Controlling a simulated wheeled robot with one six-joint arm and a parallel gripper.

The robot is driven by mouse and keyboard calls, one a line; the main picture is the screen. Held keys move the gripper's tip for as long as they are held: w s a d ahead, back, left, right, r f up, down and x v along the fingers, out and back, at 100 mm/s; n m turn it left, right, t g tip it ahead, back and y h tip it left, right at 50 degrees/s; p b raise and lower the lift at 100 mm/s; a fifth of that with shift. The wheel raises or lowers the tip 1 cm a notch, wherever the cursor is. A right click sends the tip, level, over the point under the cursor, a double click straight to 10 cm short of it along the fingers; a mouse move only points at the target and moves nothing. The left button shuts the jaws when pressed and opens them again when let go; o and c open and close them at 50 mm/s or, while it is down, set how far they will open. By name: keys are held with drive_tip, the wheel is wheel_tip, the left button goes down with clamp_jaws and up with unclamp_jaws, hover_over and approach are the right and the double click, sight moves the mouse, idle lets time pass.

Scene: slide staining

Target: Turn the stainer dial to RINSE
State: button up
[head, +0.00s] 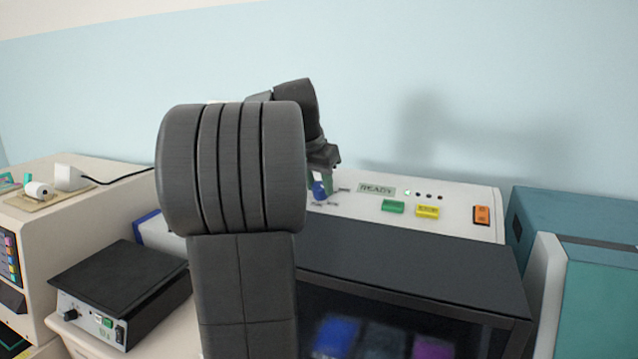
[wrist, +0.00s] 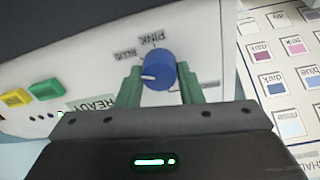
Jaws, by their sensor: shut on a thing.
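The stainer dial is a blue knob (wrist: 159,71) with a white pointer mark, on the white panel of the stainer (head: 460,200). In the wrist view the pointer is toward the left of the picture, a little below the BLUE label (wrist: 126,54). A PINK label (wrist: 152,38) is above the knob; other labels near it are too small or hidden to read. My gripper (wrist: 160,88) has its green fingers on both sides of the knob, shut on it. In the head view the knob (head: 319,190) is partly hidden by my arm.
The panel has a READY display (head: 377,189), a green button (head: 392,207), a yellow button (head: 428,211) and an orange switch (head: 481,215). A chart with coloured squares (wrist: 290,75) is at the right in the wrist view. A black-topped device (head: 122,285) stands at the left.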

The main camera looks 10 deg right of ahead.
drive_tip(key=n, duration=0.7)
drive_tip(key=shift+t, duration=0.3)
drive_tip(key=n, duration=0.6)
drive_tip(key=shift+a+n, duration=0.1)
drive_tip(key=shift+n, duration=0.2)
drive_tip(key=n, duration=0.4)
drive_tip(key=shift+n+y, duration=0.3)
drive_tip(key=n, duration=0.4)
drive_tip(key=shift+s, duration=0.1)
drive_tip(key=shift+n, duration=0.3)
drive_tip(key=o, duration=1)
drive_tip(key=v, duration=1.4)
drive_tip(key=shift+s+f+b, duration=0.1)
drive_tip(key=shift+b, duration=0.3)
